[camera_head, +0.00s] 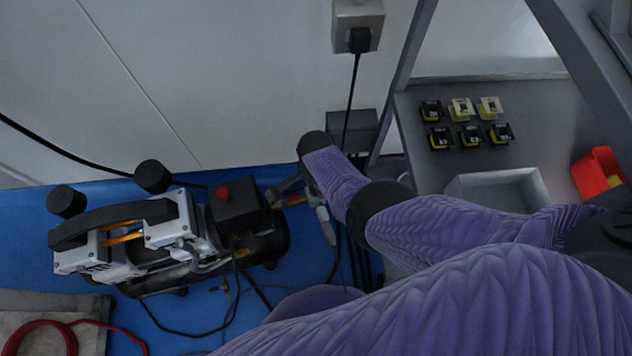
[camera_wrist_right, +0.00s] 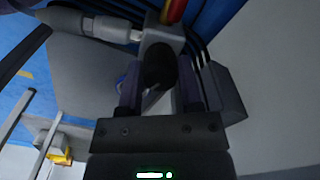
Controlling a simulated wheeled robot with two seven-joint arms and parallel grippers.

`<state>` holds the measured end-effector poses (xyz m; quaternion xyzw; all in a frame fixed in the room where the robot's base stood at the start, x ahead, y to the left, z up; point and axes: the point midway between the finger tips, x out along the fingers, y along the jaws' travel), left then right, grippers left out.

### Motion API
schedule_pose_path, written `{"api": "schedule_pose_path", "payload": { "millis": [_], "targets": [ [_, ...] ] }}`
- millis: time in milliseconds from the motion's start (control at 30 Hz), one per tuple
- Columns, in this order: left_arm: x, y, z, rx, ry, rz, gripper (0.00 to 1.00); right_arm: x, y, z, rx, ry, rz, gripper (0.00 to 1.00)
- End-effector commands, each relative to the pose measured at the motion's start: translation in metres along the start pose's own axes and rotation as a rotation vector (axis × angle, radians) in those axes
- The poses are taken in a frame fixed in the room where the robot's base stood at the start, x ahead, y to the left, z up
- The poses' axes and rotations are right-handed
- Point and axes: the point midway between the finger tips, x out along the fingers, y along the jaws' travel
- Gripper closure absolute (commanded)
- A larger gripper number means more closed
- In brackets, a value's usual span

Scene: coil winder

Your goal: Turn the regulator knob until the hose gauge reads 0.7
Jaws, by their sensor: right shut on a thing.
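The black regulator knob (camera_wrist_right: 158,66) sits below a grey regulator body (camera_wrist_right: 163,35) in the right wrist view. My right gripper (camera_wrist_right: 160,88) is shut on the knob, with one finger on each side of it. In the head view my right gripper (camera_head: 288,188) is at the right end of the compressor (camera_head: 150,235), largely hidden by my wrist. The knob cannot be made out there. No gauge dial or reading is visible in either view. My left gripper is not in view.
Black cables and hoses run across the blue floor (camera_head: 185,325) around the compressor. A wall socket (camera_head: 358,20) has a plug in it. A grey shelf (camera_head: 415,110) at the right carries several small black-and-yellow parts and a red bin (camera_head: 597,172). A red hose (camera_head: 40,325) lies at lower left.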

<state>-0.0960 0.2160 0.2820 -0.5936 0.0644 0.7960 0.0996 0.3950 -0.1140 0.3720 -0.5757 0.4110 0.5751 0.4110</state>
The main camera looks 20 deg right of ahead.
Motion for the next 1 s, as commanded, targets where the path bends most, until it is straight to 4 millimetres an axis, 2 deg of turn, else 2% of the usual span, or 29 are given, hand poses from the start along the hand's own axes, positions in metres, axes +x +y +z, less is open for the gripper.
{"api": "schedule_pose_path", "payload": {
  "millis": [300,333,467,500,800,867,1000],
  "targets": [
    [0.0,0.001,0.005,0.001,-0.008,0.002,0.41,0.001,0.001,0.001,0.0,-0.002,0.002,1.0],
    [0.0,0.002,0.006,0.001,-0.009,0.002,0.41,0.001,0.001,0.001,0.0,-0.002,0.002,0.5],
    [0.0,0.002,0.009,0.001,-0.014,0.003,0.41,0.001,0.001,0.001,0.0,-0.002,0.002,0.23],
    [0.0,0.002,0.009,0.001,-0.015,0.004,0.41,0.001,0.001,0.001,0.0,-0.002,0.001,0.19],
    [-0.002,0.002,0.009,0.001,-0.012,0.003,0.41,-0.003,0.0,0.0,0.0,0.0,-0.001,0.19],
    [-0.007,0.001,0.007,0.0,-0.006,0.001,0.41,-0.01,-0.001,0.0,0.0,0.0,-0.002,0.19],
    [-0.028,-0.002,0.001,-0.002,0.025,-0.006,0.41,-0.04,-0.002,0.0,0.0,0.002,-0.007,0.19]
  ]
}}
